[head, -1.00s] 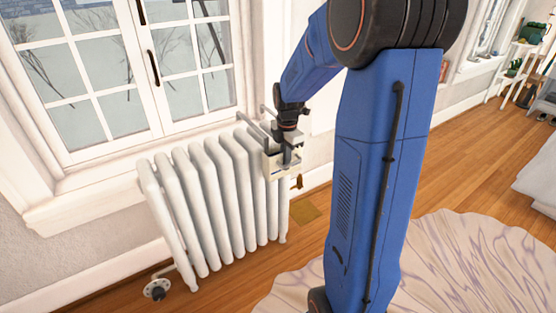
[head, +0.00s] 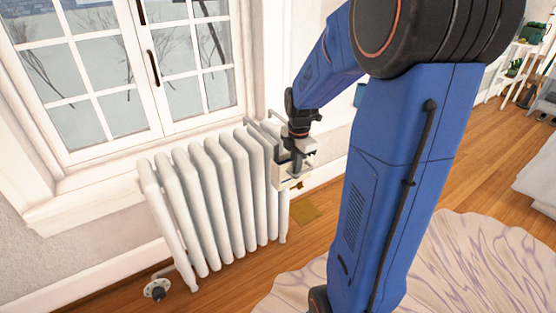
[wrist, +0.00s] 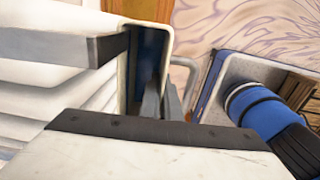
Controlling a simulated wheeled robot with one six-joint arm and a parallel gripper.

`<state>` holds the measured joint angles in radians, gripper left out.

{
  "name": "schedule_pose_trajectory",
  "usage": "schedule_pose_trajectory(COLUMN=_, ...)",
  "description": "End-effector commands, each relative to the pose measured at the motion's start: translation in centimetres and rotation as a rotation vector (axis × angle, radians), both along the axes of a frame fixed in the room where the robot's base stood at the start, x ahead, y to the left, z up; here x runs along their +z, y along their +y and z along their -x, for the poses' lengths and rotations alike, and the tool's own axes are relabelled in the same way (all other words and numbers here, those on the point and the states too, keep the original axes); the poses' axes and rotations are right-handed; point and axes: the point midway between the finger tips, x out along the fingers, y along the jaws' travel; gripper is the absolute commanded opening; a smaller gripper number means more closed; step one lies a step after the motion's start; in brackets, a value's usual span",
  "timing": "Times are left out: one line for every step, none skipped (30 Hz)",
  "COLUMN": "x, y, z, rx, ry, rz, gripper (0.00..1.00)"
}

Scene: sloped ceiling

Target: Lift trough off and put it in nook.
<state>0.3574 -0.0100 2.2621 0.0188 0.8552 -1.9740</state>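The trough (head: 291,180) is a cream-white box with thin metal hook arms (head: 262,133) at the right end of the white radiator (head: 215,195). My gripper (head: 297,165) is at the trough from above and appears shut on its wall. In the wrist view the trough's white rim (wrist: 168,42) surrounds a narrow dark-blue inside, and a grey hook arm (wrist: 60,46) reaches left above the radiator's fins. My gripper's fingers (wrist: 162,103) are at the opening; their contact is partly hidden. I cannot identify the nook.
A window (head: 120,65) with a white sill stands behind the radiator. A valve (head: 157,289) sticks out at the radiator's lower left.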

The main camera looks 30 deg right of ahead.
Motion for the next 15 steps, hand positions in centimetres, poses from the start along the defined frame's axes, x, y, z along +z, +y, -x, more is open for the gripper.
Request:
schedule_pose_trajectory(x=0.1, y=0.0, z=0.3, rx=-0.001, ry=-0.002, rz=0.001, gripper=0.0)
schedule_pose_trajectory(x=0.1, y=0.0, z=0.5, rx=0.0, ry=-0.002, rz=0.001, gripper=0.0)
schedule_pose_trajectory(x=0.1, y=0.0, z=0.7, rx=0.0, ry=-0.002, rz=0.001, gripper=0.0)
schedule_pose_trajectory(x=0.1, y=-0.1, z=0.9, rx=0.0, ry=-0.001, rz=0.001, gripper=0.0)
schedule_pose_trajectory(x=0.1, y=-0.1, z=1.1, rx=0.0, ry=-0.001, rz=0.0, gripper=0.0)
schedule_pose_trajectory(x=0.1, y=-0.1, z=1.4, rx=0.0, ry=-0.001, rz=0.0, gripper=0.0)
schedule_pose_trajectory(x=0.2, y=-0.1, z=1.5, rx=0.0, ry=-0.001, rz=0.0, gripper=0.0)
schedule_pose_trajectory(x=0.2, y=-0.1, z=1.7, rx=0.0, ry=-0.001, rz=0.0, gripper=0.0)
schedule_pose_trajectory(x=0.2, y=-0.1, z=2.0, rx=0.0, ry=-0.001, rz=0.001, gripper=0.0)
schedule_pose_trajectory(x=0.2, y=-0.1, z=2.1, rx=0.0, ry=-0.002, rz=0.001, gripper=0.0)
schedule_pose_trajectory(x=0.3, y=-0.1, z=2.3, rx=-0.001, ry=-0.002, rz=0.001, gripper=0.0)
schedule_pose_trajectory(x=0.3, y=-0.1, z=2.6, rx=-0.001, ry=-0.002, rz=0.001, gripper=0.0)
schedule_pose_trajectory(x=0.3, y=-0.1, z=2.7, rx=-0.001, ry=-0.002, rz=0.001, gripper=0.0)
schedule_pose_trajectory(x=0.3, y=-0.1, z=2.9, rx=-0.001, ry=-0.001, rz=0.001, gripper=0.0)
schedule_pose_trajectory(x=0.3, y=-0.1, z=3.2, rx=-0.001, ry=-0.001, rz=0.0, gripper=0.0)
